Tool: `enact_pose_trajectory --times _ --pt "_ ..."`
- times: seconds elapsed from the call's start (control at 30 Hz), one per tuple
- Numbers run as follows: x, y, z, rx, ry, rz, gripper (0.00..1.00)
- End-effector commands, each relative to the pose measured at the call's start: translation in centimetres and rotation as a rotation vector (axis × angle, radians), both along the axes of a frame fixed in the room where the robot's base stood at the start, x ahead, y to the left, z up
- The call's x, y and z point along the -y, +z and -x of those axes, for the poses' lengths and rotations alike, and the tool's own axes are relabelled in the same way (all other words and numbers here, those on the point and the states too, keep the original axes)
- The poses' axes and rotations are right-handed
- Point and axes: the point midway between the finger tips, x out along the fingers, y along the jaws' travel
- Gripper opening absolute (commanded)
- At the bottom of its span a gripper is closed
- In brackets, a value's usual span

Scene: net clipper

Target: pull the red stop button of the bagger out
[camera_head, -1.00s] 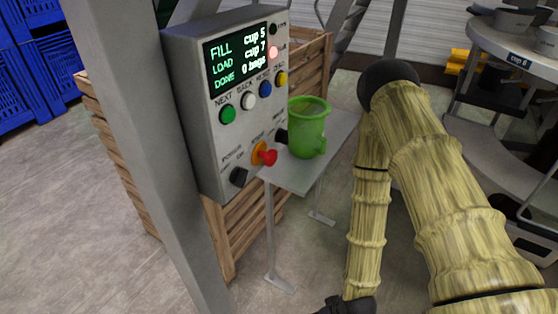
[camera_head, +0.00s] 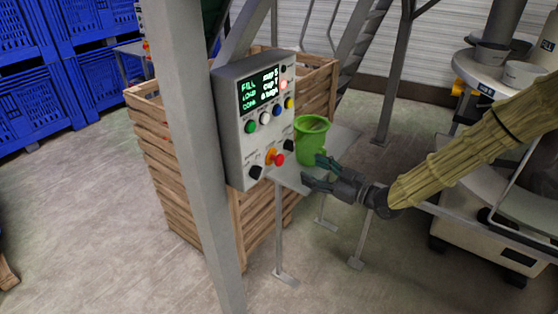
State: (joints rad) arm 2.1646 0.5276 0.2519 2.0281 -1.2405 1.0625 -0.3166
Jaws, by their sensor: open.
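The red stop button (camera_head: 278,159) sits on an orange base low on the front of the bagger's grey control box (camera_head: 238,150). The box's screen (camera_head: 260,91) shows green and white text, and a red lamp glows beside it. My gripper (camera_head: 312,172) is in front of the box, to the right of the red button and apart from it. Its dark fingers are spread open and empty, pointing left toward the button.
A grey post (camera_head: 195,150) stands just left of the box. Black knobs (camera_head: 256,172) flank the red button, with several coloured buttons above. A wooden crate (camera_head: 170,170) is behind. A round machine with cups (camera_head: 490,56) stands at the right. The floor in front is clear.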

Motion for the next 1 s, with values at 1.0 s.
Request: enact_pose_trajectory --times 1.0 --pt "-10.4 -0.2 -6.1 -0.004 0.028 0.001 0.59"
